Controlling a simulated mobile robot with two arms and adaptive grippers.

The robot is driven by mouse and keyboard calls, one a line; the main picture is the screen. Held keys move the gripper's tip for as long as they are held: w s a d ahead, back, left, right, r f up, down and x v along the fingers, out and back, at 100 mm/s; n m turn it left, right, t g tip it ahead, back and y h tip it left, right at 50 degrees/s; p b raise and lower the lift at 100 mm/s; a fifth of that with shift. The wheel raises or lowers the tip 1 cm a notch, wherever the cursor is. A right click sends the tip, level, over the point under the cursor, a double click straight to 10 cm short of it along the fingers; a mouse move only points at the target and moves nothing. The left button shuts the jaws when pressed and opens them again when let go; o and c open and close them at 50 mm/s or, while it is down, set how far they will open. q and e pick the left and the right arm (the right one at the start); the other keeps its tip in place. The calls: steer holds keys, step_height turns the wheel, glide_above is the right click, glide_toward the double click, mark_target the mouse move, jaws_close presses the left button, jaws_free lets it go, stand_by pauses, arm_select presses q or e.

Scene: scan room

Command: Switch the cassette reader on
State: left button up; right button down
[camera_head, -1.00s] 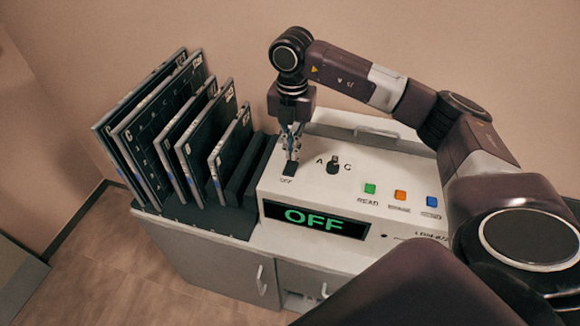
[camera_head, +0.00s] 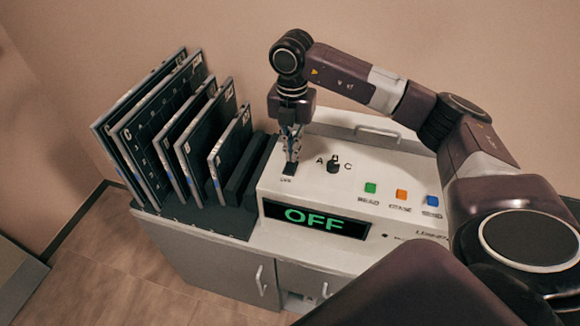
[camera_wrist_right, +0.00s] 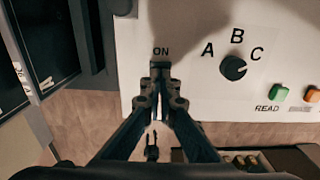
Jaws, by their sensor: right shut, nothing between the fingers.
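The cassette reader (camera_head: 300,195) is a white console with a lit display (camera_head: 316,218) that reads OFF in green. Its small black power switch (camera_head: 288,170) is at the left of the top panel. My right gripper (camera_head: 291,157) is shut and empty, pointing down at the switch. In the right wrist view the fingertips (camera_wrist_right: 160,72) are over the switch, just below an ON label (camera_wrist_right: 161,51). They hide most of the switch, so I cannot tell its position or whether they touch it. My left gripper is not in view.
An A-B-C knob (camera_head: 333,164) and green (camera_head: 370,188), orange (camera_head: 401,195) and blue (camera_head: 432,201) buttons are to the right of the switch. A black rack (camera_head: 190,213) with several upright cassettes (camera_head: 195,150) stands at the left, close to the gripper.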

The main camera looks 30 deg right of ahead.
steer(key=shift+s+f+b, duration=0.1)
steer(key=shift+f+b, duration=0.45)
steer(key=shift+f, duration=0.25)
steer(key=shift+r, duration=0.15)
steer(key=shift+r+p, duration=0.85)
steer(key=shift+r, duration=0.1)
steer(key=shift+r+p, duration=1.65)
steer(key=shift+r, duration=0.85)
steer(key=shift+f, duration=0.1)
